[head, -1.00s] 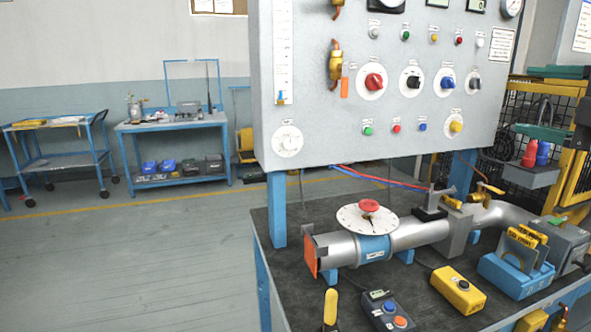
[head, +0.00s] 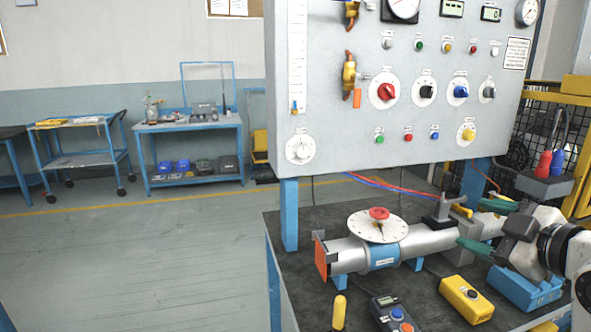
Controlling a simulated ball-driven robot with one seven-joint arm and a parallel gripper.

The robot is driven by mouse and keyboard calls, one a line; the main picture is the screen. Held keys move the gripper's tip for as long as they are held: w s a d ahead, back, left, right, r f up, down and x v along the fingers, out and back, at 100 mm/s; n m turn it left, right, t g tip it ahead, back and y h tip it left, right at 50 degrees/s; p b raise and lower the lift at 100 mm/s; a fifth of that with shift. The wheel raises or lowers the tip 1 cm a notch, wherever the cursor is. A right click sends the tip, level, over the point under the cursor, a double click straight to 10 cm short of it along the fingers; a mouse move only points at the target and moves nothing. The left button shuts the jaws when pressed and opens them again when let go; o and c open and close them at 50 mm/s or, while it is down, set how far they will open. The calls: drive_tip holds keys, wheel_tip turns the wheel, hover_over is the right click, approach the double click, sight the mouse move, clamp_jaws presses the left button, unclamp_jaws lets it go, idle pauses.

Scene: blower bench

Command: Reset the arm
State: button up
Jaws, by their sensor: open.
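My gripper (head: 470,220) is at the right of the head view, low over the bench, with its two green fingers spread apart and pointing left. Nothing shows between the fingers. My white and black wrist enters from the right edge. The fingers overlap the right part of the grey pipe (head: 425,243) and the blue box behind them in the picture; I cannot tell whether they touch anything. The blue box (head: 525,288) is partly hidden by my gripper.
The control panel (head: 345,140) stands behind the bench. On the dark bench top are a dial with red knob (head: 378,213), a yellow button box (head: 467,298), a dark button box (head: 391,312) and a yellow-handled tool (head: 338,311). Open floor (head: 140,260) lies left.

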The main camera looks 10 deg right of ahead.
drive_tip(key=s+a+f+m+g+p, duration=0.1)
drive_tip(key=s+a+f+m+g, duration=0.2)
drive_tip(key=f, duration=0.5)
drive_tip(key=s+a+f+m+g+p, duration=0.1)
drive_tip(key=s+a+f+g, duration=0.15)
drive_tip(key=a+f, duration=0.4)
drive_tip(key=s+a+f+m+g+p, duration=0.1)
drive_tip(key=s+a+f+m+g, duration=0.15)
drive_tip(key=f, duration=0.65)
drive_tip(key=s+f+m+g, duration=0.1)
drive_tip(key=s+f+g, duration=0.1)
drive_tip(key=s+f, duration=0.2)
drive_tip(key=s+a+f+m+g+p, duration=0.1)
drive_tip(key=s+f, duration=0.3)
drive_tip(key=s, duration=0.6)
drive_tip(key=s+a+f+m+g+p, duration=0.1)
drive_tip(key=s+f+g, duration=0.1)
drive_tip(key=s+f, duration=0.2)
drive_tip(key=s, duration=0.3)
drive_tip(key=shift+m+g+h, duration=0.35)
drive_tip(key=shift+g+h, duration=0.05)
drive_tip(key=shift+w, duration=0.1)
drive_tip(key=shift+c, duration=0.5)
